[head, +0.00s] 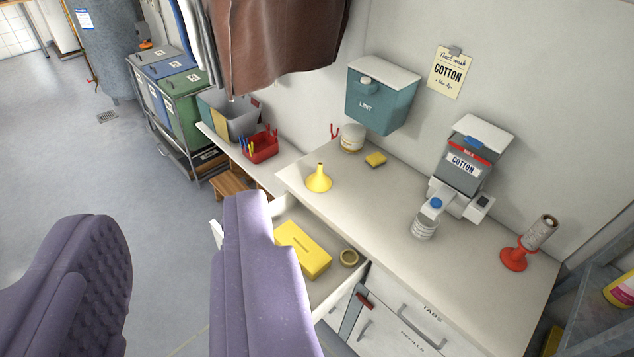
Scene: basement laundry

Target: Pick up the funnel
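The yellow funnel (319,180) stands on the left part of the pale countertop (385,215), wide end down and spout up. My gripper (185,255) shows as two purple padded fingers in the lower left of the head view. The fingers are wide apart with nothing between them but floor. The right finger is nearer to the funnel, below and left of it in the picture, and apart from it. The funnel is in full view.
An open drawer (325,291) below the funnel holds a yellow box (302,249) and a tape roll (349,258). Brown cloth (275,45) hangs above.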

